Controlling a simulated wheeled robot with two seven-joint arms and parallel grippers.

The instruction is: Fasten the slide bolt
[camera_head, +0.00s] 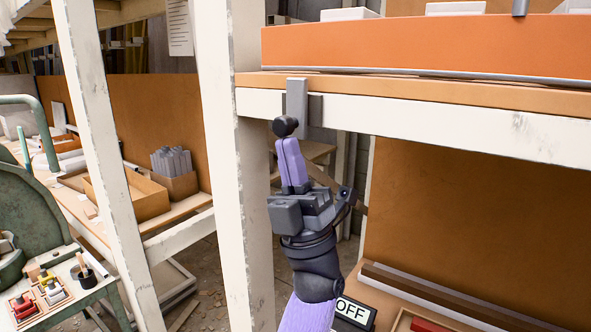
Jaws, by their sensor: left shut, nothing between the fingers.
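A grey upright metal piece (297,93), which looks like part of the slide bolt, sits against the front of the white shelf beam, with a darker plate partly behind it. My left gripper (287,140) reaches up from below, shut and empty, with its tip just under this metal piece. A dark rounded knob (285,127) shows at the tip. I cannot tell whether it belongs to the bolt or to the gripper, or whether they touch. The gripper hides what lies directly behind it. My right gripper is not in view.
The white beam (430,122) spans the upper right, and a white post (235,190) stands just left of my arm. A green press (30,205) is at the left. A black OFF sign (353,311) is at the lower right. Open space lies below the beam.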

